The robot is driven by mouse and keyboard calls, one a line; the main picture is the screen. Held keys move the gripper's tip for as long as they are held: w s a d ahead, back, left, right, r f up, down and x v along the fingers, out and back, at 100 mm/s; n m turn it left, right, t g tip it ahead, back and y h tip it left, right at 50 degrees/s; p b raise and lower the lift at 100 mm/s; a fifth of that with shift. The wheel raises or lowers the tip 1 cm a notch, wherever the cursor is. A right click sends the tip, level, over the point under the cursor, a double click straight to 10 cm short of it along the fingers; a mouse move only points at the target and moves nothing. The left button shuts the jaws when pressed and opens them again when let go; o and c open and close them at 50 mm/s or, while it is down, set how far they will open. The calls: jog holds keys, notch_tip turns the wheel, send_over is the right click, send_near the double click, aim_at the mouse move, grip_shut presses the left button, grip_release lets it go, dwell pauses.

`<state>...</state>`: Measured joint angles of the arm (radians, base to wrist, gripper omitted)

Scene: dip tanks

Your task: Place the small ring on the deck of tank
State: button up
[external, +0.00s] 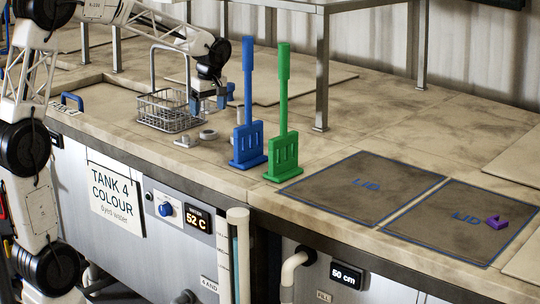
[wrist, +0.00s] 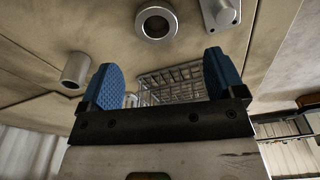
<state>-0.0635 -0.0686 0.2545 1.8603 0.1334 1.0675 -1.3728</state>
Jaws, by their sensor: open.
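A small grey ring (external: 208,134) lies flat on the tank deck (external: 330,150), right of the wire basket. In the wrist view a round grey piece with a central hole, apparently this ring (wrist: 156,10), lies beyond the fingertips at the top. My gripper (external: 208,106) is above the deck at the basket's right side, behind the ring. Its blue fingers (wrist: 163,78) are spread apart with nothing held between them. The wire basket (wrist: 172,80) shows through the gap.
The wire basket (external: 170,120) has a tall handle. Small grey parts (external: 186,142) lie near the ring. Blue (external: 248,140) and green (external: 282,150) upright paddles stand to the right. Two lids (external: 330,190) lie further right, one bearing a purple piece (external: 496,222).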

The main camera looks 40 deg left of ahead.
dwell(0.3)
jog(key=shift+a+f, duration=0.15)
jog(key=shift+f, duration=1.15)
jog(key=shift+w+f, duration=0.15)
jog(key=shift+f, duration=1.15)
jog(key=shift+w+f, duration=0.1)
jog(key=shift+f, duration=1.2)
jog(key=c, duration=1.1)
jog(key=shift+r, duration=0.2)
